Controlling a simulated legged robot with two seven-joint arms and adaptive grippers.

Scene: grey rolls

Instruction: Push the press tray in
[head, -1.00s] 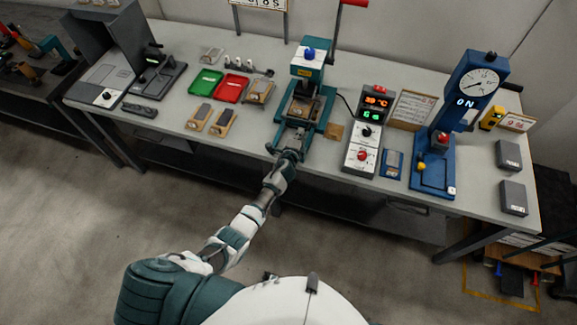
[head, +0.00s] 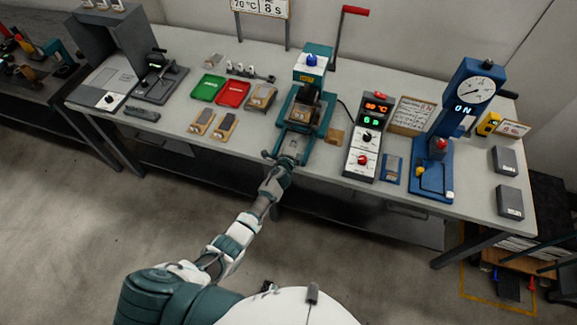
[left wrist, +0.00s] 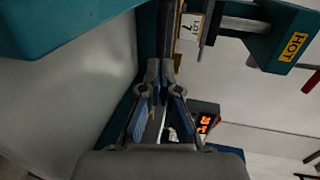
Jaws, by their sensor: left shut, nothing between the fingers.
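In the left wrist view, the closed fingertips (left wrist: 162,70) point along the teal frame toward the press, whose head carries a HOT label (left wrist: 295,45). A LOT 7 tag (left wrist: 190,27) is just beyond the fingertips. My right gripper is not seen.
A control box (head: 369,138) with red and green readouts stands right of the press, and a blue gauge press (head: 440,140) further right. Green (head: 208,88) and red trays (head: 233,93) and two wooden-based pieces lie left. The bench front is open floor.

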